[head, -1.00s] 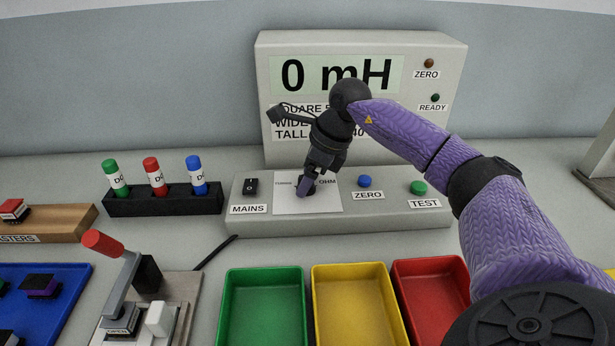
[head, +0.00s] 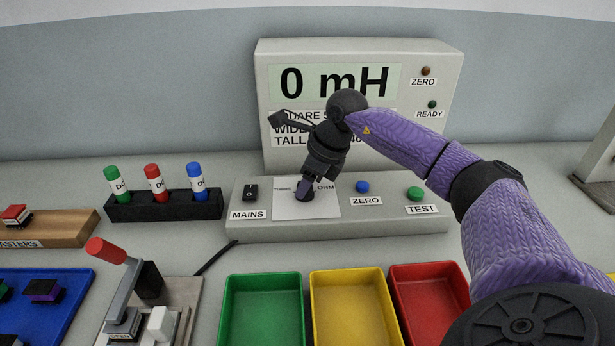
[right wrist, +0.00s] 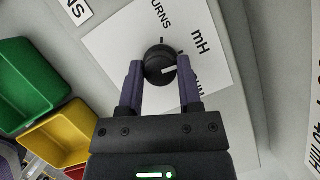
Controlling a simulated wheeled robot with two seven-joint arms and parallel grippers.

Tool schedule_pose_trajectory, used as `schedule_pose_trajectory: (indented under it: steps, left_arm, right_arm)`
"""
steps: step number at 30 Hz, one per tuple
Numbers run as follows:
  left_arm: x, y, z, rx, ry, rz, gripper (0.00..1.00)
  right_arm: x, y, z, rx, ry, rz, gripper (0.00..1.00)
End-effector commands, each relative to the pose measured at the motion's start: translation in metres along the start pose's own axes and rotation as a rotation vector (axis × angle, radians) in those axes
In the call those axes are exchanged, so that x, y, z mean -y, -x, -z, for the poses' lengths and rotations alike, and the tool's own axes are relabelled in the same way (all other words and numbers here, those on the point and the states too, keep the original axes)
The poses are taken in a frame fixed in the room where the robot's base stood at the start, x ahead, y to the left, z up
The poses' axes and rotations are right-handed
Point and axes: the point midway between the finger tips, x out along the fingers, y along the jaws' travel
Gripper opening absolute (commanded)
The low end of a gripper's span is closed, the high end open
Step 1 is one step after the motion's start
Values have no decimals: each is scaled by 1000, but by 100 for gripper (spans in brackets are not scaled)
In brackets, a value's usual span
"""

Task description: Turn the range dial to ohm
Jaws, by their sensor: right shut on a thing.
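The range dial (right wrist: 160,65) is a round black knob with a white pointer line on a white label plate (head: 290,208) marked TURNS, mH and OHM. In the right wrist view its pointer lies between mH and OHM. My right gripper (head: 306,190) comes down onto the dial, and its two purple fingers (right wrist: 160,80) are shut on it from both sides. In the head view the fingers hide most of the dial. The meter display (head: 335,83) reads 0 mH. My left gripper is not in view.
The dial sits on a grey console (head: 400,222) between the MAINS switch (head: 251,191) and the blue ZERO button (head: 362,186). The green TEST button (head: 414,193) is farther right. Green (head: 226,312), yellow (head: 314,315) and red (head: 395,318) bins stand in front.

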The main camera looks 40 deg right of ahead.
Motion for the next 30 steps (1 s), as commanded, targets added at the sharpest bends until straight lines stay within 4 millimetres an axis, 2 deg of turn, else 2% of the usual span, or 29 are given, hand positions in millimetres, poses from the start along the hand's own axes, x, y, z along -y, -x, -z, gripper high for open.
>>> schedule_pose_trajectory:
  steps: [8, 15, 22, 30]
  left_arm:
    - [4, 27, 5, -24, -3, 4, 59]
    - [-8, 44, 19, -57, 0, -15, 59]
    - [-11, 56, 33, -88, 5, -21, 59]
    - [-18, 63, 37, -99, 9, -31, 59]
  right_arm:
    - [-2, 5, -2, 3, -218, 91, 0]
    - [-2, 4, -3, 4, -427, 178, 0]
    - [-3, 2, -3, 4, -609, 252, 0]
    - [-3, 2, -3, 5, -766, 317, 0]
